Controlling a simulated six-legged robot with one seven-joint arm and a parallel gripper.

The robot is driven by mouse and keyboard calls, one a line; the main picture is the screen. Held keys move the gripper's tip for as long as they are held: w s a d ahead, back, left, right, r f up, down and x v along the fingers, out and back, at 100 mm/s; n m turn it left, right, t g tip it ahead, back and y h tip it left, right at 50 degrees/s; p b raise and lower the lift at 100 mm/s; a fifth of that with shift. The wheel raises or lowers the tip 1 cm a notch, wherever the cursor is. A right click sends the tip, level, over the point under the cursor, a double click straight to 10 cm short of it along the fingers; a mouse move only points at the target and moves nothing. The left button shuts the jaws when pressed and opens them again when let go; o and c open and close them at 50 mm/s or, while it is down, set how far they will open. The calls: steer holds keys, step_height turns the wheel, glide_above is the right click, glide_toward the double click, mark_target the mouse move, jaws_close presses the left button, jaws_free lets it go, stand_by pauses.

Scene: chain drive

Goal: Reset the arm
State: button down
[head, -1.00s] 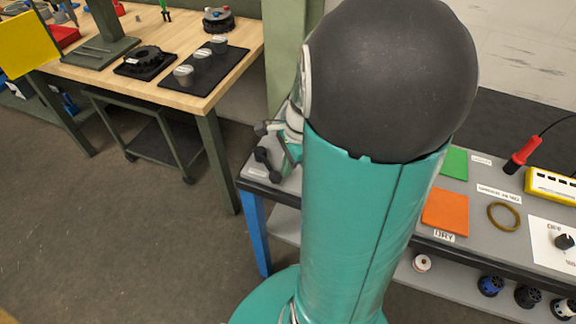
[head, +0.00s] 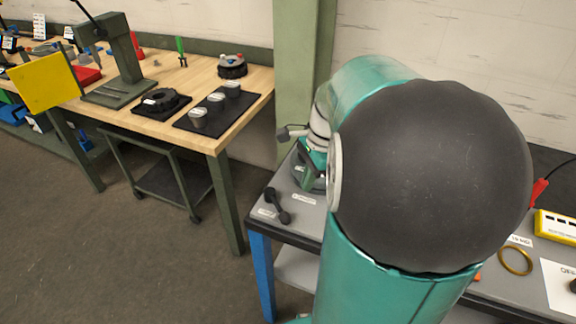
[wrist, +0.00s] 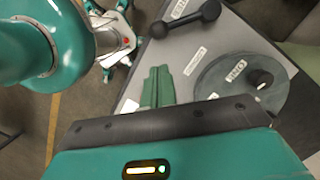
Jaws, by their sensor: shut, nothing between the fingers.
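My teal arm fills the middle and right of the head view and hides much of the grey bench (head: 262,228). My gripper shows in the wrist view as two green fingers (wrist: 157,87) held together, with nothing between them. It is over the grey bench, beside a black dumbbell-shaped part (wrist: 184,20) and a round grey disc with a black knob (wrist: 222,82). The dumbbell-shaped part also lies at the left end of the bench in the head view (head: 277,206). In the head view the fingers are small and partly hidden by my arm.
A wooden workbench (head: 255,85) at the left holds a press (head: 122,50), a black mat with several grey cups (head: 215,100) and a dark round part (head: 160,99). A green post (head: 296,70) stands behind. A brass ring (head: 515,262) and yellow power strip (head: 556,228) lie right.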

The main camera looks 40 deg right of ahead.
steer(key=shift+a, duration=0.1)
steer(key=s+a+r+n+t, duration=0.1)
steer(key=a+r+n, duration=0.1)
steer(key=a+n, duration=0.5)
steer(key=s+a+r+n+t+h, duration=0.1)
steer(key=s+a+r+n+t, duration=0.1)
steer(key=a+n, duration=0.5)
steer(key=s+a+r+n+t+h, duration=0.1)
steer(key=a+r+n, duration=0.2)
steer(key=a+n, duration=0.5)
steer(key=shift+s+r+t, duration=0.15)
steer(key=shift+r+t, duration=0.15)
steer(key=shift+t, duration=0.1)
